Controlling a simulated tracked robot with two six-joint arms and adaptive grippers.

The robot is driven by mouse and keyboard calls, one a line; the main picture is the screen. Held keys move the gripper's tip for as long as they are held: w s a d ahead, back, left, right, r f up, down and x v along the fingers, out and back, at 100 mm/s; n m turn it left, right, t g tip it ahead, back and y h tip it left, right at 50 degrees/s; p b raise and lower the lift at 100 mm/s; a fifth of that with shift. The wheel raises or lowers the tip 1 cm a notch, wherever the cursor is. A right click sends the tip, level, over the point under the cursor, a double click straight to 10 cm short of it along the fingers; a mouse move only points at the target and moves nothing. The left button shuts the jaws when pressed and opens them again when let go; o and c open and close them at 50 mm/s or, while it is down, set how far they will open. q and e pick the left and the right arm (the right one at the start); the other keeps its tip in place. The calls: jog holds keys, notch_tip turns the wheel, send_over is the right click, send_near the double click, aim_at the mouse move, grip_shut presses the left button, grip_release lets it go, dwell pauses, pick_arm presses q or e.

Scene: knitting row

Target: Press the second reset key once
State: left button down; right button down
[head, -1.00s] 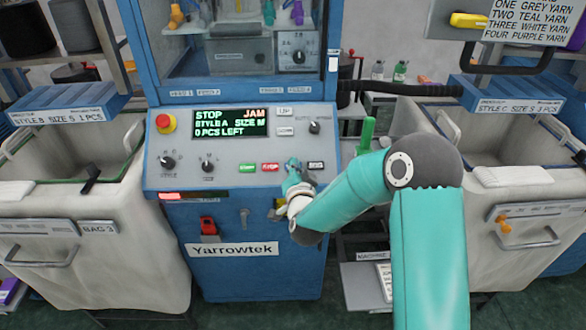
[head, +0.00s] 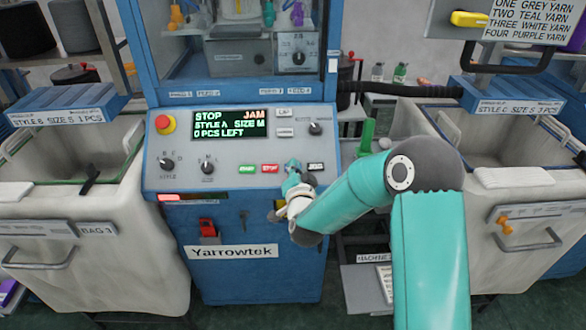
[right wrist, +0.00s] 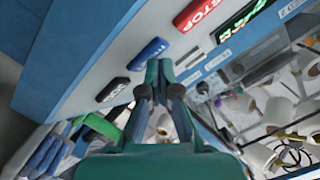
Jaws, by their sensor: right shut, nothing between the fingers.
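The blue key (right wrist: 147,54) sits on the control panel between the red STOP key (right wrist: 196,12) and a black key (right wrist: 113,89) in the right wrist view. Its label is hard to read. In the head view the red key (head: 270,168) and black key (head: 316,167) show, while my right gripper (head: 292,166) covers the blue one. The right gripper is shut and empty. Its fingertips (right wrist: 158,66) are close by the blue key; I cannot tell whether they touch it. The display (head: 231,124) reads STOP, JAM, STYLE A, SIZE M, 0 PCS LEFT. My left gripper is out of view.
A green key (head: 247,169) lies left of the red one. Two knobs (head: 207,167) and a red emergency button (head: 165,123) are on the panel's left. Fabric bins stand on both sides. A green upright piece (head: 367,136) stands right of the panel.

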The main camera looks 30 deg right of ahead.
jog(key=shift+f, duration=0.1)
dwell(0.6)
jog(key=shift+s+a+r, duration=0.25)
jog(key=shift+s+r, duration=0.1)
jog(key=shift+r, duration=0.3)
jog(key=s+r, duration=0.1)
jog(key=a+r, duration=0.1)
jog(key=s+r+p, duration=0.1)
jog(key=r, duration=0.1)
jog(key=shift+s+a, duration=0.3)
jog(key=shift+s, duration=0.05)
jog(key=shift+f, duration=0.1)
dwell(0.5)
